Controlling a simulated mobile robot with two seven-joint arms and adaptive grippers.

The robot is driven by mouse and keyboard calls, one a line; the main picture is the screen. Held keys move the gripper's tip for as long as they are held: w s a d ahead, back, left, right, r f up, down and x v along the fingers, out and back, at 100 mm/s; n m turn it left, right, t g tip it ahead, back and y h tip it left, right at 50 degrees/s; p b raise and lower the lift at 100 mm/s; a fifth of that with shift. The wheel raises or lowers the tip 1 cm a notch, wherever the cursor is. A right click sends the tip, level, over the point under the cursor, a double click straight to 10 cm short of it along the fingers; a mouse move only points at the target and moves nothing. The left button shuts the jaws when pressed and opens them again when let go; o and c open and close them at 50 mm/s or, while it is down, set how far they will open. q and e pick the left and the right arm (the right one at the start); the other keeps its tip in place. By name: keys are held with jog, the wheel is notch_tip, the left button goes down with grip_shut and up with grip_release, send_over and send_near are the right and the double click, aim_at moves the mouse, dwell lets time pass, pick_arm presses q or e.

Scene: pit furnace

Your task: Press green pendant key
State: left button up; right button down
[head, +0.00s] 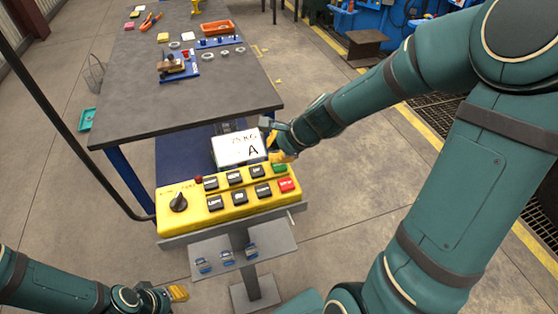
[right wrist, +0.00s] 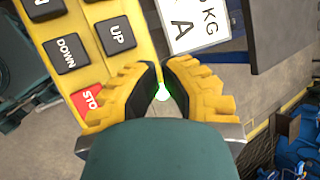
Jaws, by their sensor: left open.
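The yellow pendant (head: 228,212) stands on a grey post, with black keys, a knob and a red STOP key (head: 287,186). The green key (head: 280,168) is at its far right corner. My right gripper (head: 280,157) is just beyond and above that key. In the right wrist view its yellow fingers (right wrist: 161,75) are close together with a narrow gap. A bright green glow shows between them; the key itself is hidden there, so contact cannot be told. The STOP key and black UP key (right wrist: 116,35) are beside the fingers. My left gripper (head: 178,293) is open, low and apart from the pendant.
A white card (head: 237,149) marked "A" stands behind the pendant, near my right gripper. A shelf with blue clips (head: 227,258) is below the pendant. A workbench (head: 200,102) with tools and rings is beyond.

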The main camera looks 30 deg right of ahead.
jog(key=shift+r, duration=0.1)
notch_tip(320, 180, up, 5)
jog(key=p, duration=0.5)
dwell(0.5)
